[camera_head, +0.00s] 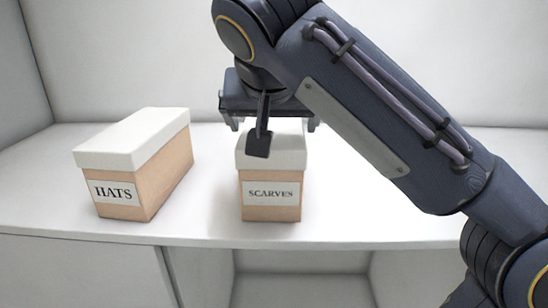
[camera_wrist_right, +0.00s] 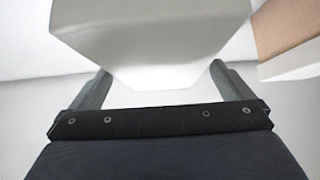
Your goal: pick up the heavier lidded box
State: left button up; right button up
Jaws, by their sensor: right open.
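Two lidded boxes with white lids and tan sides stand on a white shelf. The box labelled HATS (camera_head: 136,167) is at the left and looks larger. The box labelled SCARVES (camera_head: 270,199) is to its right. My right gripper (camera_head: 268,125) is over the SCARVES box and hides part of its lid. In the right wrist view, the open fingers (camera_wrist_right: 154,88) stand on either side of the white SCARVES lid (camera_wrist_right: 150,45). I cannot tell whether they touch it. The HATS box shows at the upper right of that view (camera_wrist_right: 284,28). My left gripper is not in view.
The white shelf (camera_head: 400,215) has free room to the right of the SCARVES box. White walls (camera_head: 120,50) close it at the back and left. A gap separates the two boxes. Open compartments (camera_head: 300,290) lie below the shelf's front edge.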

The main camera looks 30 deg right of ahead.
jog(key=shift+x, duration=1.3)
jog(key=c, duration=1.8)
jog(key=shift+c, duration=0.4)
